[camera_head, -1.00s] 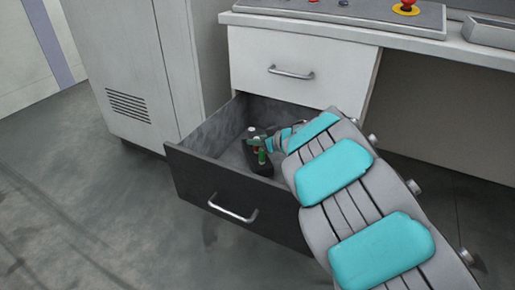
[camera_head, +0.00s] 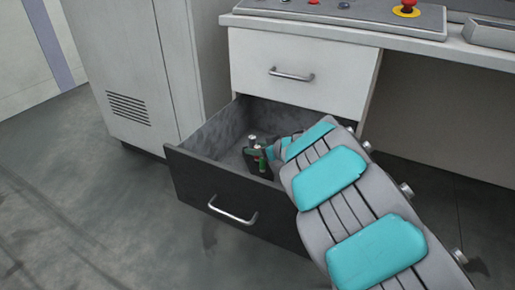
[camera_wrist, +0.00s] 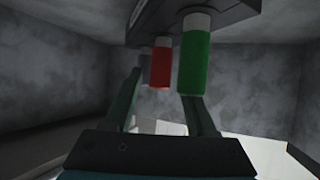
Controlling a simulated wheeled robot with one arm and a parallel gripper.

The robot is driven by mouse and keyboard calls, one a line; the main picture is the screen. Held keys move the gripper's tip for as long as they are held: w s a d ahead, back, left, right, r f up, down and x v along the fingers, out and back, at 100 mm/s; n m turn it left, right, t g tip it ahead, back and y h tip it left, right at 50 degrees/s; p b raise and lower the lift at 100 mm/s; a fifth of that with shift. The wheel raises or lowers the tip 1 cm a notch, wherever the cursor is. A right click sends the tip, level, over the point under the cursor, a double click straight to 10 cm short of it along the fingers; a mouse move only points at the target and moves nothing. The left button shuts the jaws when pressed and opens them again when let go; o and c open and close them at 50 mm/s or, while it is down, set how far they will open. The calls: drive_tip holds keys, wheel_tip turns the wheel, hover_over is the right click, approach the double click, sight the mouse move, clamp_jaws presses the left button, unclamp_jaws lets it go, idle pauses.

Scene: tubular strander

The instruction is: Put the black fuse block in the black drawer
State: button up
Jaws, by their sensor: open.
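The black fuse block (camera_head: 262,169) is inside the open black drawer (camera_head: 231,201), near its front. It also shows at the top of the wrist view (camera_wrist: 225,18), with a red cylinder (camera_wrist: 160,66) and a green cylinder (camera_wrist: 194,62) on it. My gripper (camera_head: 270,153) is down in the drawer right at the block. In the wrist view my open fingers (camera_wrist: 163,92) reach up toward the two cylinders. I cannot tell whether a finger still touches them. The block's underside and its contact with the drawer floor are hidden.
A closed white drawer (camera_head: 302,75) is just above the open one. A grey cabinet (camera_head: 131,60) stands to the left. A control panel with a red button (camera_head: 407,6) is on the desk top. My arm covers the drawer's right side.

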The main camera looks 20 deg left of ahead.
drive_tip(key=shift+s+d+r, duration=0.15)
drive_tip(key=shift+d+r, duration=0.15)
drive_tip(key=shift+r, duration=0.05)
drive_tip(key=p+v, duration=0.1)
drive_tip(key=v, duration=1)
drive_tip(key=shift+p, duration=0.3)
drive_tip(key=shift+d, duration=0.15)
